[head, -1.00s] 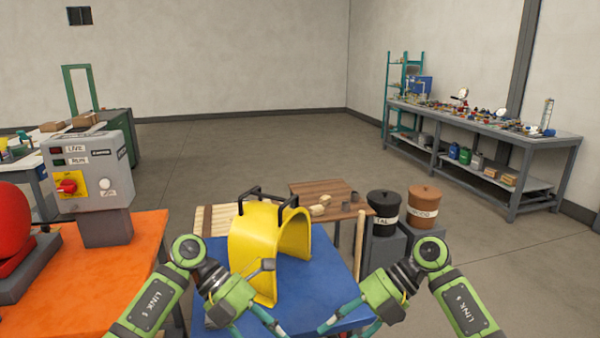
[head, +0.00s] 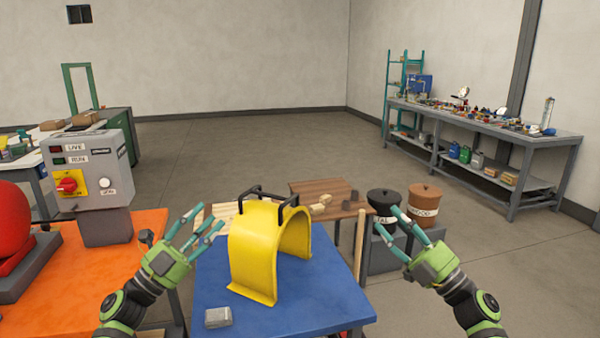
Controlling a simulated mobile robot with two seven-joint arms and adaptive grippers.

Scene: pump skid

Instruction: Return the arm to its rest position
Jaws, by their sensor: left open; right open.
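My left gripper (head: 196,232) is raised over the gap between the orange bench and the blue table. Its teal fingers are spread and empty, pointing up and away. My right gripper (head: 401,222) is raised to the right of the blue table, also spread and empty, in front of the black bin. Both arms come up from the bottom edge. A yellow arched guard (head: 262,250) with two black handles stands on the blue table (head: 310,308), between the grippers and apart from both.
A small grey block (head: 218,317) lies at the blue table's front left. A control box (head: 92,170) with a red knob stands on the orange bench (head: 110,280) at left. Black (head: 383,205) and brown (head: 424,203) bins stand at right. Open floor lies beyond.

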